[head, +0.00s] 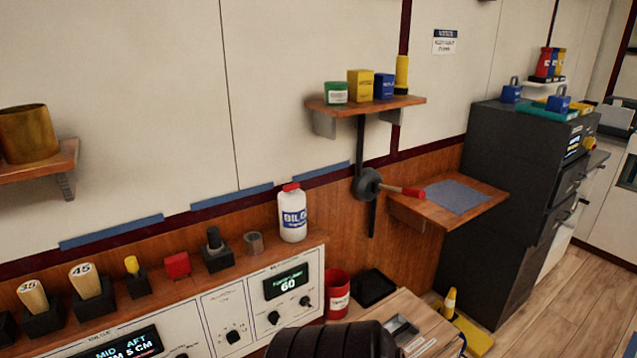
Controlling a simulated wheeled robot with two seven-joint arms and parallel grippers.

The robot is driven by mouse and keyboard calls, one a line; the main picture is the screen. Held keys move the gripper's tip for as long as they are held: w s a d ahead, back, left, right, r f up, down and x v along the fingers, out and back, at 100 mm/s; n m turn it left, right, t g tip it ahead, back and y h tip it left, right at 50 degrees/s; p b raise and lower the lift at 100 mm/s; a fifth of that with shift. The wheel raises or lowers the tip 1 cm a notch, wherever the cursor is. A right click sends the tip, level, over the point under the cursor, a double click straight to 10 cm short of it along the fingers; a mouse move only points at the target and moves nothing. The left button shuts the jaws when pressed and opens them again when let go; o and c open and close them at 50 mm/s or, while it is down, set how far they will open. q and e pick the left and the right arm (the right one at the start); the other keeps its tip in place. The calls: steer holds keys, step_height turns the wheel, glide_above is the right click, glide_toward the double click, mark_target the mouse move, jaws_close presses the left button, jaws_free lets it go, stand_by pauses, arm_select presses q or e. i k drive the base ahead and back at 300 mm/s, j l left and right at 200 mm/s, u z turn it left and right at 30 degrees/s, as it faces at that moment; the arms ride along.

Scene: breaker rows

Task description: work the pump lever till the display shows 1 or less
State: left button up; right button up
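A lever with a red grip (405,192) sticks out to the right from a dark round hub (368,184) on a black vertical bar against the wall. A display at the lower left (122,346) shows "MID" and "AFT" with centimetre readings, and the one under AFT looks like 5 CM. The MID figure is cut off by the frame edge. A second display (287,283) on the console reads 60. Neither of my grippers shows in the head view.
A shelf (415,101) with small containers is above the lever, and a small wooden ledge (490,203) is to its right. A white bilge bottle (292,215) stands on the console. A dark ribbed shape fills the bottom middle.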

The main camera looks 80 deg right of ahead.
mark_target(415, 193)
steer(key=j+z, duration=0.15)
steer(key=z, duration=2.95)
steer(key=i+l, duration=0.1)
steer(key=i, duration=0.1)
